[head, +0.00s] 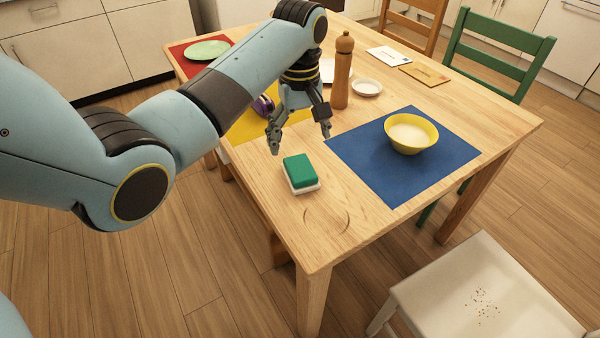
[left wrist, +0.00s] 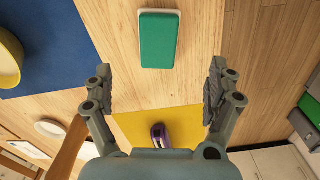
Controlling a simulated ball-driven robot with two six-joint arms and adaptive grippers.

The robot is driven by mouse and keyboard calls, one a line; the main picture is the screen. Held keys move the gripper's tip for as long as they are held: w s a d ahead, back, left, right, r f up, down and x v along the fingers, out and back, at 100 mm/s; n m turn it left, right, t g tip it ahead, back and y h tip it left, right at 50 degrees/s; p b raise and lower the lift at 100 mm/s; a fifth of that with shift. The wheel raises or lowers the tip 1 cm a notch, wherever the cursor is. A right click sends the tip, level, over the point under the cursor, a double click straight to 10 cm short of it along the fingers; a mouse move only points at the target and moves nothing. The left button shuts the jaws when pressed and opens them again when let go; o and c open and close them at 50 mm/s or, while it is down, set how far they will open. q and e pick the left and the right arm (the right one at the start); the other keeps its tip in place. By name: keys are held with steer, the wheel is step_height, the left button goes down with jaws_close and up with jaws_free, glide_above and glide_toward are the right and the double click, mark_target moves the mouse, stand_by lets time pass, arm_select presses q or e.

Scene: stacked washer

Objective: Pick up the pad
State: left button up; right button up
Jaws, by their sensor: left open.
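The pad (head: 299,171) is a small block, green on top with a white layer beneath. It lies flat on the wooden table near its front left edge. It also shows in the left wrist view (left wrist: 158,40), at the top middle beyond the fingertips. My left gripper (head: 299,143) is open and empty above the table, a little behind the pad and apart from it. Its two fingers show in the left wrist view (left wrist: 158,92) on either side, with nothing between them. My right gripper is not in view.
A blue mat (head: 360,165) with a yellow bowl (head: 411,142) lies right of the pad. A wooden mill (head: 342,75) stands close behind my left gripper. A yellow mat (head: 247,128) with a purple object (head: 262,106) lies to the left. The table's front corner is clear.

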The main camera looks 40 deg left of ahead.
arm_select(q)
glide_above(300, 167)
steer(key=f, duration=0.4)
steer(key=shift+s+f+b, duration=0.25)
steer(key=shift+b, duration=0.05)
steer(key=f, duration=0.3)
steer(key=f+b, duration=0.1)
steer(key=f, duration=0.1)
steer(key=shift+w+f, duration=0.25)
steer(key=shift+f, duration=0.1)
steer(key=shift+c, duration=1.2)
steer(key=c, duration=1)
steer(key=shift+c, duration=0.2)
steer(key=shift+r, duration=0.1)
